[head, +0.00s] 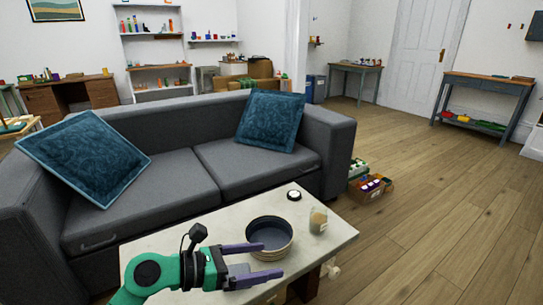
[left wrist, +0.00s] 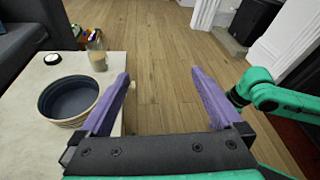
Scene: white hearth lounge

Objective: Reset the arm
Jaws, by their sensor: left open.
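My left gripper (head: 268,260) reaches in from the bottom left of the head view, over the pale coffee table (head: 190,240). Its two purple fingers are spread wide with nothing between them. They also show apart and empty in the left wrist view (left wrist: 160,74), with wooden floor visible beyond them. A dark round bowl (head: 270,235) with a light outer side stands on the table just beyond the fingers in the head view. A green arm link of mine shows at the right of the left wrist view, but no right gripper jaws can be made out.
A glass jar (head: 318,221) and a small black-and-white round item (head: 294,195) stand on the table near the bowl. A grey sofa (head: 180,165) with two blue cushions is behind the table. A crate (head: 372,187) of goods sits on the floor. The floor at right is clear.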

